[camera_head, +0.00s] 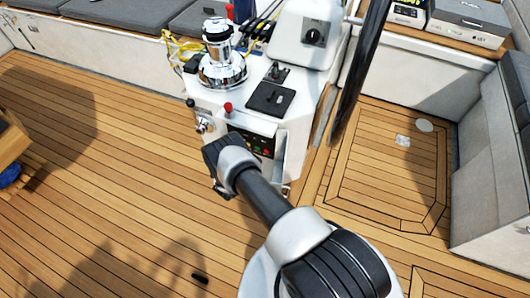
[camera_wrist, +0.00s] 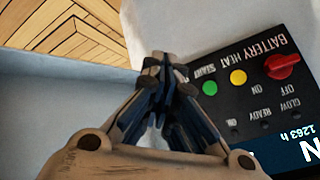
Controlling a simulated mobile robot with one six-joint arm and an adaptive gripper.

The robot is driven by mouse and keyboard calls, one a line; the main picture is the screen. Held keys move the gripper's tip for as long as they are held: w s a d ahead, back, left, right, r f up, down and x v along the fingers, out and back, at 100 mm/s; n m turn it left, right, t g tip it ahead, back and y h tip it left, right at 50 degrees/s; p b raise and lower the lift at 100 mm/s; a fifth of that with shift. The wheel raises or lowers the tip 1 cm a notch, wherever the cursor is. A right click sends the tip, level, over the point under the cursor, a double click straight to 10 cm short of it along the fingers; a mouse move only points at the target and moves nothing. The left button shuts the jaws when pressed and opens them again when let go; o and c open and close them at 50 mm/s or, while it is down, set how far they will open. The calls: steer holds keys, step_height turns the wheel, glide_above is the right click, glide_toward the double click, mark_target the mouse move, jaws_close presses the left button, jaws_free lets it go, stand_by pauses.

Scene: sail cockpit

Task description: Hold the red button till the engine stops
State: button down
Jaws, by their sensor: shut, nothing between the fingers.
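A black engine panel (camera_wrist: 270,110) appears upside down in the wrist view, on the right. It carries a red knob (camera_wrist: 283,66) marked BATTERY, a yellow button (camera_wrist: 238,77) at HEAT and a green button (camera_wrist: 210,88) at START. I see no separate red push button; my gripper covers the panel's left end. My gripper (camera_wrist: 160,65) is shut and empty, its tips just left of the green button. I cannot tell whether they touch the panel.
The white console (camera_head: 300,85) carries a chrome winch (camera_head: 220,55), a red-topped lever (camera_head: 228,108) and a black control plate (camera_head: 271,98). A dark pole (camera_head: 360,70) rises to its right. Open teak deck (camera_head: 90,150) lies to the left. A grey bench (camera_head: 495,160) stands at the right.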

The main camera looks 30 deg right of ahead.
mark_target(267, 151)
steer(key=w+d+b, duration=0.2)
steer(key=w+d, duration=0.3)
steer(key=d, duration=0.2)
steer(key=shift+w, duration=0.25)
steer(key=shift+w, duration=0.1)
stand_by(1.5)
steer(key=shift+w+d, duration=0.15)
steer(key=shift+d, duration=0.15)
steer(key=shift+w+d, duration=0.3)
steer(key=shift+d, duration=0.05)
stand_by(0.7)
stand_by(0.9)
steer(key=shift+s+a+p, duration=0.35)
steer(key=shift+s+a, duration=0.2)
steer(key=shift+a, duration=0.15)
